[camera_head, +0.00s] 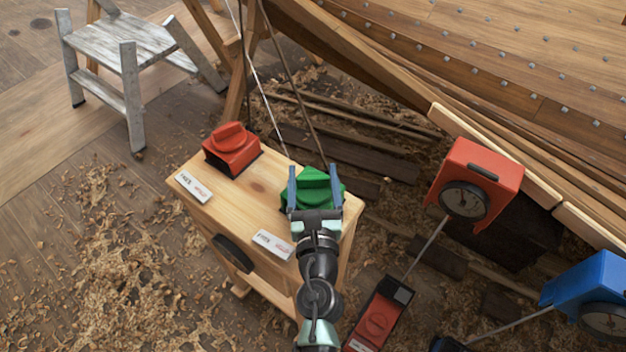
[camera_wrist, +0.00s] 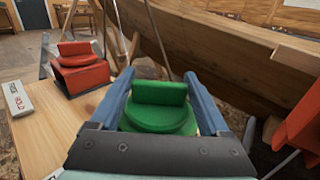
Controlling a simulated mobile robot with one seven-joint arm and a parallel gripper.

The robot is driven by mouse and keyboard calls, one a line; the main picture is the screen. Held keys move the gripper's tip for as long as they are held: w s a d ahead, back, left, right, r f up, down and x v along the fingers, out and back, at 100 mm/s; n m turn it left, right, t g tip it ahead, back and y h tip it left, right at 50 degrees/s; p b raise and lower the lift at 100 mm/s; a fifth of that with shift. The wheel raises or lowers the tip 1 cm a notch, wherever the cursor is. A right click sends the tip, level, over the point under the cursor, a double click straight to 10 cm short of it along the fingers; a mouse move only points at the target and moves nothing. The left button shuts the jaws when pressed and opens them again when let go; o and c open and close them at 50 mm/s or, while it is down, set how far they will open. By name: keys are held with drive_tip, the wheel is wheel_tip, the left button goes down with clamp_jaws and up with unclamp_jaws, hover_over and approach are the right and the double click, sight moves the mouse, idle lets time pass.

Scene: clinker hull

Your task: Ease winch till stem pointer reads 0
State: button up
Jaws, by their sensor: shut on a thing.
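A green winch (camera_head: 318,186) with a raised grip bar stands at the right end of the wooden bench (camera_head: 215,205). My gripper (camera_head: 312,170) is shut on its grip, one blue finger on each side; the green grip also shows between the fingers in the wrist view (camera_wrist: 160,118). A red winch (camera_head: 231,150) stands apart at the bench's left end. A red gauge (camera_head: 482,168) with a round dark dial sits by the hull at right. A blue gauge (camera_head: 585,280) is at the right edge, its dial partly cut off. I cannot read either pointer or tell which gauge is the stem's.
Label cards (camera_head: 193,187) lie before the winches. Lines rise from the bench past the hull (camera_head: 480,55). A red-and-black box (camera_head: 378,315) stands low right of my arm, with a rod to the red gauge. A grey stool (camera_head: 125,50) is back left; shavings litter the floor.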

drive_tip(key=shift+f+n+y+b, duration=0.2)
drive_tip(key=shift+n+y+b, duration=0.15)
drive_tip(key=shift+b, duration=0.25)
drive_tip(key=n+y+b, duration=0.1)
drive_tip(key=y+b, duration=0.1)
drive_tip(key=shift+d+n+g+y, duration=0.1)
drive_tip(key=shift+n+g+y, duration=0.15)
drive_tip(key=shift+g+y, duration=0.1)
drive_tip(key=shift+r+n+g+y+b, duration=0.1)
drive_tip(key=shift+n+g+y+b, duration=0.65)
drive_tip(key=shift+y, duration=0.6)
drive_tip(key=shift+r+n+g+y+b, duration=0.1)
drive_tip(key=shift+n+g+y+b, duration=0.3)
drive_tip(key=shift+n+y+b, duration=0.65)
drive_tip(key=shift+n+y, duration=0.3)
drive_tip(key=shift+y, duration=0.3)
drive_tip(key=o, duration=1.2)
drive_tip(key=v, duration=1.2)
drive_tip(key=shift+s+d+r, duration=0.15)
drive_tip(key=shift+s+d, duration=0.05)
drive_tip(key=shift+s, duration=0.15)
